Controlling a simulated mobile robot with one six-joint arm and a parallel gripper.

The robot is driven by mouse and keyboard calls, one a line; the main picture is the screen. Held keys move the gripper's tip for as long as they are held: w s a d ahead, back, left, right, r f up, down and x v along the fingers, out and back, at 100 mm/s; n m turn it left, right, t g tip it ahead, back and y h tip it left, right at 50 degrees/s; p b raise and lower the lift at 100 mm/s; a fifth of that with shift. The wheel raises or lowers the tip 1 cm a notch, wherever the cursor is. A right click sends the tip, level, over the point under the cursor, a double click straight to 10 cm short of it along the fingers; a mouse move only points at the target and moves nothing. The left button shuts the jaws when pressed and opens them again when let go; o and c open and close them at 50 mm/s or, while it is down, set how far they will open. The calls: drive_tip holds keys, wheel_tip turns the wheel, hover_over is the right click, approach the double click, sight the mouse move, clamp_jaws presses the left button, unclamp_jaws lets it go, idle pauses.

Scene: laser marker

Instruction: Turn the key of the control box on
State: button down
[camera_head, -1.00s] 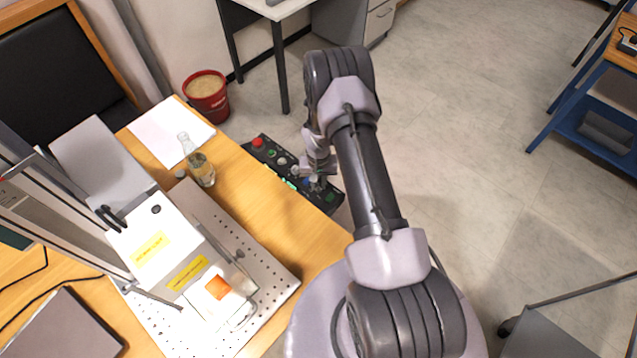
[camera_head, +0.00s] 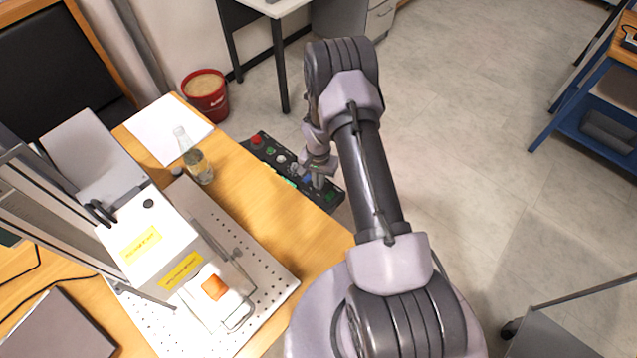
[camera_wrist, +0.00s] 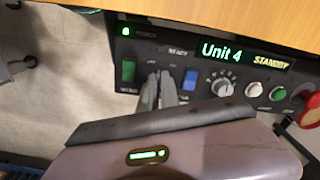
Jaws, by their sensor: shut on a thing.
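The control box (camera_head: 331,205) hangs at the right edge of the wooden desk. In the wrist view its dark panel (camera_wrist: 208,62) shows "Unit 4" and "STANDBY" on lit displays. My gripper (camera_wrist: 160,80) is at the panel between the green rocker switch (camera_wrist: 128,69) and the blue button (camera_wrist: 190,80). Its fingers are shut on the key, which they hide, so its turn angle cannot be read. In the head view my gripper (camera_head: 310,180) is over the box, partly covering it.
A rotary knob (camera_wrist: 222,88), a white button (camera_wrist: 253,90), a green button (camera_wrist: 278,93) and a red stop button (camera_wrist: 311,110) sit right of the key. A glass bottle (camera_head: 198,165) and the laser marker (camera_head: 150,245) stand on the desk. Floor right of my arm is open.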

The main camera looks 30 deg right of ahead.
drive_tip(key=m+b, duration=0.4)
drive_tip(key=m, duration=0.3)
drive_tip(key=shift+f, duration=0.1)
drive_tip(key=m+b, duration=0.3)
drive_tip(key=m, duration=0.3)
drive_tip(key=shift+m, duration=0.3)
idle(0.3)
drive_tip(key=c, duration=1.6)
unclamp_jaws()
drive_tip(key=shift+r, duration=0.2)
wheel_tip(320, 180, up, 17)
drive_tip(key=p, duration=0.5)
drive_tip(key=shift+r+p, duration=0.15)
drive_tip(key=shift+p, duration=0.25)
